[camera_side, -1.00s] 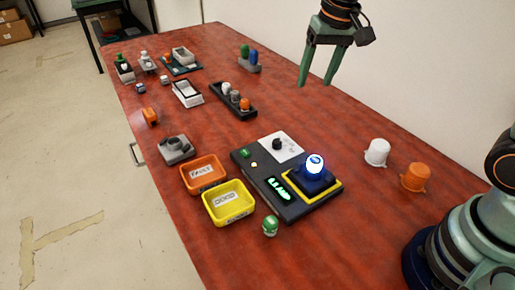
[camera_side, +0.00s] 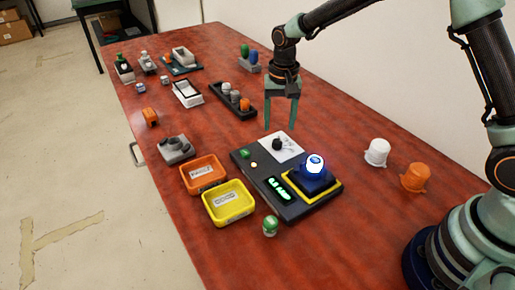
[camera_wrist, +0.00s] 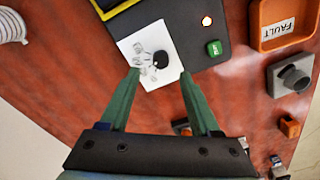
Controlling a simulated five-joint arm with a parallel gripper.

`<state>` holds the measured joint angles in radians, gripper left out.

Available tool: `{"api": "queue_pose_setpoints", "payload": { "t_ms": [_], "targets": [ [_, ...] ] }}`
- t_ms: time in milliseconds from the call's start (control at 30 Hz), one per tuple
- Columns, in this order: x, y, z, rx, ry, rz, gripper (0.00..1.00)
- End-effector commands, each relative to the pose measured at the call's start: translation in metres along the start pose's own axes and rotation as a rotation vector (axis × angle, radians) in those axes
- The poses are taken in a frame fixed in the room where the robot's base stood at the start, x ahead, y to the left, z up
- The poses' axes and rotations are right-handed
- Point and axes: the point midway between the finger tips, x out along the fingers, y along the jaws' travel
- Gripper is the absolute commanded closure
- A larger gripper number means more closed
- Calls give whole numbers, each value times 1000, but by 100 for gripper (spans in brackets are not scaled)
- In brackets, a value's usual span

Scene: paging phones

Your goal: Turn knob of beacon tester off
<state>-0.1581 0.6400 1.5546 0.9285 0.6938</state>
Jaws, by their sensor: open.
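The beacon tester (camera_side: 252,181) is a dark box with a white plate, a lit amber lamp, a green display and a blue-white glowing beacon (camera_side: 315,165) in a yellow-edged socket. Its black knob (camera_side: 277,144) stands on the white plate and also shows in the wrist view (camera_wrist: 160,59). My gripper (camera_side: 281,123) is open and empty, pointing down above the plate. In the wrist view its green fingertips (camera_wrist: 158,72) spread to either side of the plate's near part, with the knob just beyond them. I see no contact with the knob.
An orange tray (camera_side: 203,187) marked FAULT and a yellow tray (camera_side: 229,216) sit left of the tester. A green-capped piece (camera_side: 270,226) stands in front. White (camera_side: 377,152) and orange (camera_side: 415,177) caps stand at right. A black rack (camera_side: 233,99) stands behind.

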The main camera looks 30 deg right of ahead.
Motion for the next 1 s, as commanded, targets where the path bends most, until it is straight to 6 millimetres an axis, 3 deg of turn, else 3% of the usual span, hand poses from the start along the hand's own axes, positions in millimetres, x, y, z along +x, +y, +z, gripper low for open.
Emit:
{"api": "queue_pose_setpoints", "payload": {
  "t_ms": [100,300,733,767,900,933,1000],
  "targets": [
    [24,0,1,0,-4,3,36],
    [49,-1,1,-1,-2,1,36],
    [59,-1,1,-1,1,-1,36],
    [59,-1,1,-1,1,-1,40],
    [59,-1,1,-1,0,0,94],
    [59,-1,1,-1,0,0,100],
    [59,-1,1,0,0,0,100]
  ]
}}
